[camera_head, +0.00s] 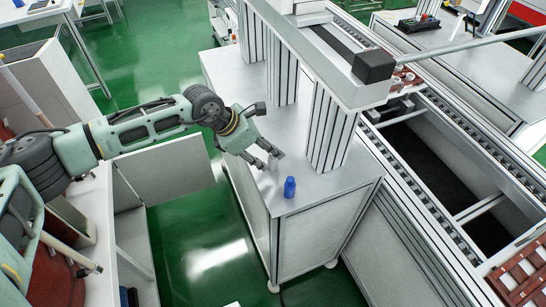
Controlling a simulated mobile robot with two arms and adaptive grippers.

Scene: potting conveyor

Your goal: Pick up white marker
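My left gripper (268,159) reaches in from the left over the grey metal cabinet top (318,196). Its two fingers are spread apart and point down toward the surface. I cannot clearly make out a white marker. A faint pale patch shows just below the fingertips, but it blends with the light metal and I cannot tell what it is. No object is visibly held between the fingers. A small blue bottle (289,188) stands upright on the cabinet top, to the right of and below the fingertips. My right gripper is not in view.
Metal posts (333,127) rise from the cabinet top just right of the gripper, carrying a beam (372,66) above. A conveyor frame (437,195) runs along the right. A brown crate (525,272) sits at the lower right. Green floor (200,240) is open left of the cabinet.

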